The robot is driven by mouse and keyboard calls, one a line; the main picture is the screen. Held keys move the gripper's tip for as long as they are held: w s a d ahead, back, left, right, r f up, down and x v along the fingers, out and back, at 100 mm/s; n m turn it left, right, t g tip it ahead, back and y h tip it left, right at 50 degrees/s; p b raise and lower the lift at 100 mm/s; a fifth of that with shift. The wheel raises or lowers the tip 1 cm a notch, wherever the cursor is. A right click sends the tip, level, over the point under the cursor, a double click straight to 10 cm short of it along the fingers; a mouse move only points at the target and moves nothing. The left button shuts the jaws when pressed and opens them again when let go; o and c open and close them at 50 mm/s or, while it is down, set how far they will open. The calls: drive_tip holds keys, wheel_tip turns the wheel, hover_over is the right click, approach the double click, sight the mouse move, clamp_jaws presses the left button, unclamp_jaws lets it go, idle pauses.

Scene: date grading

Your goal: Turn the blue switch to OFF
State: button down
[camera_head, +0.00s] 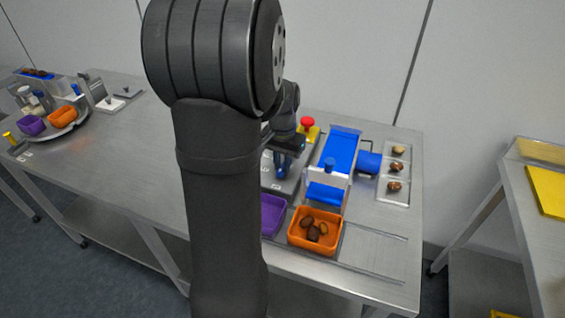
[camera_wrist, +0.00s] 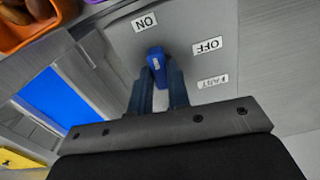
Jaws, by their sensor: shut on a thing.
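The blue switch (camera_wrist: 156,62) stands on a grey panel (camera_wrist: 185,20) in the wrist view. My gripper (camera_wrist: 159,78) is shut on it, one finger on each side. The ON label (camera_wrist: 144,21) is just beyond the switch. The OFF label (camera_wrist: 208,45) is to its right, with a FAST label (camera_wrist: 212,82) below that. The pale mark on the switch points roughly toward ON. In the head view my gripper (camera_head: 283,166) reaches down to the panel, and I cannot make out the switch apart from the fingers there.
A red button on a yellow base (camera_head: 308,127) is behind the panel. A blue conveyor (camera_head: 340,150) stands to its right. A purple bin (camera_head: 272,216) and an orange bin (camera_head: 303,246) with dates are in front. A clear tray (camera_head: 393,177) holds dates farther right.

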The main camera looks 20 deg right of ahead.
drive_tip(key=m, duration=0.8)
drive_tip(key=shift+m, duration=0.4)
drive_tip(key=m, duration=0.4)
drive_tip(key=shift+m, duration=2)
drive_tip(key=c, duration=1.4)
unclamp_jaws()
drive_tip(key=shift+o, duration=0.2)
drive_tip(key=shift+r, duration=0.1)
